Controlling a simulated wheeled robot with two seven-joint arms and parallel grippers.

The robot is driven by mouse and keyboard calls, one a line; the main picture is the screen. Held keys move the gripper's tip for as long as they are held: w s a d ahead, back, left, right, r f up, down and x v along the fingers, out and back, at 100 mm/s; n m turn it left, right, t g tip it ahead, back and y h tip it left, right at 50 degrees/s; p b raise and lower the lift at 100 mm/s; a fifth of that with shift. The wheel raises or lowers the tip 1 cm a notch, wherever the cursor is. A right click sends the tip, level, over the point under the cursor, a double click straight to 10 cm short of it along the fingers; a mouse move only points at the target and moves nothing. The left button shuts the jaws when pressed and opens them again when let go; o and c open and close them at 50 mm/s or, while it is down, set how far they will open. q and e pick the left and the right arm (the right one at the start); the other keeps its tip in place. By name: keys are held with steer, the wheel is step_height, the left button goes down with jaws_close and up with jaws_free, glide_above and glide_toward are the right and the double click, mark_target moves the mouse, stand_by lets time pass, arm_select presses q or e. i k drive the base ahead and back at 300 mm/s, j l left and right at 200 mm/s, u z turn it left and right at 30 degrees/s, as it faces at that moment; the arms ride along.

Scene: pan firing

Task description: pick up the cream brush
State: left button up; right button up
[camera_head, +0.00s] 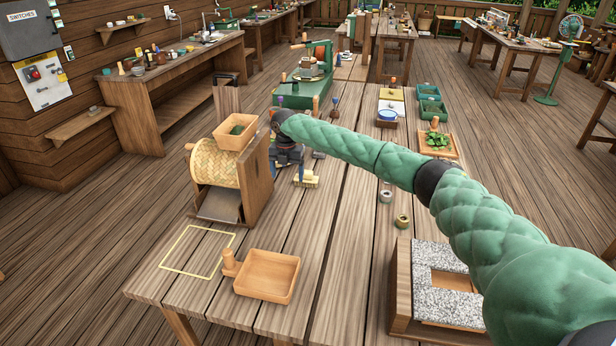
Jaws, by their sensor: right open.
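A brush with cream-yellow bristles (306,180) is on the wooden table, just right of the drum machine. My right gripper (288,168) is at the end of the green padded arm that reaches in from the right. It is dark, points down and is open, close beside the brush on its left. The gripper and wrist partly hide the area around the brush's upper part, and I cannot tell whether they touch it. My left gripper is not in view.
A woven drum machine (214,163) with a wooden box on top stands close left of the gripper. A wooden pan (267,276) sits at the front, near a yellow outlined square (197,250). A speckled stone block (445,258) is under my arm. The middle front table is clear.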

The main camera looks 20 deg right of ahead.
mark_target(311, 181)
steer(key=i+l, duration=0.7)
